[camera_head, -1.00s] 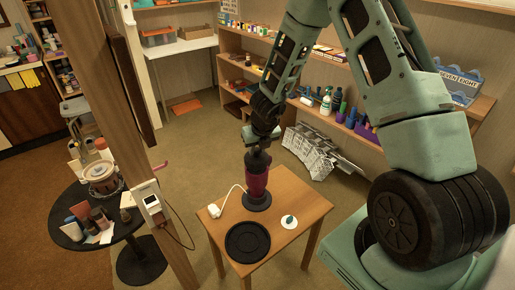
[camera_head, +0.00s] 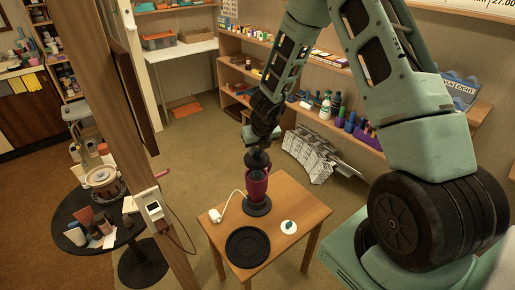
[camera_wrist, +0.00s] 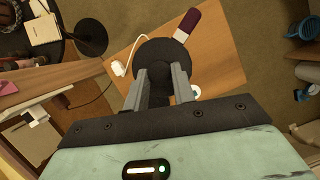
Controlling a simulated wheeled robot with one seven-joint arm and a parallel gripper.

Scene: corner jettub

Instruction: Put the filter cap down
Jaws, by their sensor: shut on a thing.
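My gripper (camera_wrist: 162,80) points down over the small wooden table and is shut on the cap. The maroon object also shows in the wrist view (camera_wrist: 190,24), beyond the disc.
The wooden table (camera_head: 307,208) also bears a larger black round plate (camera_head: 248,247), a white disc with a green mark (camera_head: 289,226) and a white plug (camera_head: 215,215) with a cord. A wooden post (camera_head: 128,110) and a cluttered black round table (camera_head: 75,215) stand at left.

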